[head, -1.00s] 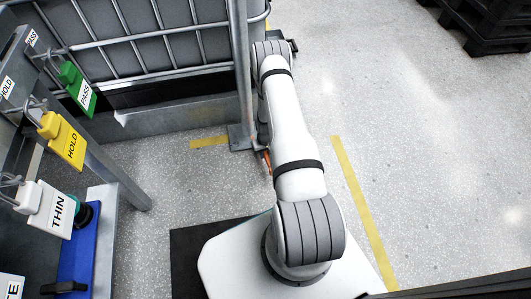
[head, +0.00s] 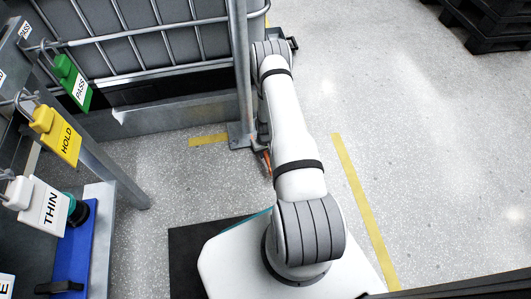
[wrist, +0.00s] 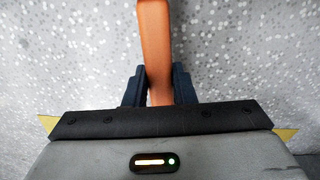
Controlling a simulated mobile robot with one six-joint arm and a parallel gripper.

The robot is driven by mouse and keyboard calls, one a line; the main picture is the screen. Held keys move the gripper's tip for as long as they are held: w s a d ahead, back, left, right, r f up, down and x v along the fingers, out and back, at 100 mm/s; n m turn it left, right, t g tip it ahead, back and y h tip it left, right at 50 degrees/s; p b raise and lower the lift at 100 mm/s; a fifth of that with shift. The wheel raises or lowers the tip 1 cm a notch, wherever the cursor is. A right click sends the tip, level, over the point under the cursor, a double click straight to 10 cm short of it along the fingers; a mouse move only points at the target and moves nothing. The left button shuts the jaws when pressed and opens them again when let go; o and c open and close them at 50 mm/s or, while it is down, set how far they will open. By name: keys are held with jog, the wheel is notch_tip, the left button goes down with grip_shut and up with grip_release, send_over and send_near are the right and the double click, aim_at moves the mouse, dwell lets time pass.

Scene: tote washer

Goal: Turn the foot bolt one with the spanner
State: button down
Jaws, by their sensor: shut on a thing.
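An orange spanner handle (wrist: 155,45) runs up the middle of the wrist view between the dark fingers of my gripper (wrist: 160,88), which is shut on it. The spanner's far end is outside that view. In the head view a short orange piece of the spanner (head: 267,163) shows beside my arm, low by the post foot. My gripper itself is hidden behind my arm there. The grey post's foot plate (head: 238,142) stands on the floor just left of the arm. I cannot make out foot bolt one, or whether the spanner touches it.
A caged grey tank (head: 170,62) stands behind the post. On the left hang green PASS (head: 72,84), yellow HOLD (head: 58,135) and white THIN (head: 44,208) tags near a slanted grey leg (head: 115,170). Floor right of the yellow line (head: 365,210) is clear up to black pallets (head: 490,28).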

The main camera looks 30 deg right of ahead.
jog(key=shift+f+b, duration=0.2)
jog(key=shift+b, duration=0.15)
dwell(0.6)
jog(key=shift+f+b, duration=0.65)
jog(key=shift+f, duration=0.05)
jog(key=shift+w+a+m, duration=0.15)
jog(key=shift+a+m, duration=0.75)
jog(key=shift+a, duration=0.2)
jog(key=shift+w+a+m+b, duration=0.3)
jog(key=shift+a+m+b, duration=0.15)
jog(key=shift+a+m, duration=0.35)
jog(key=shift+w+a, duration=0.1)
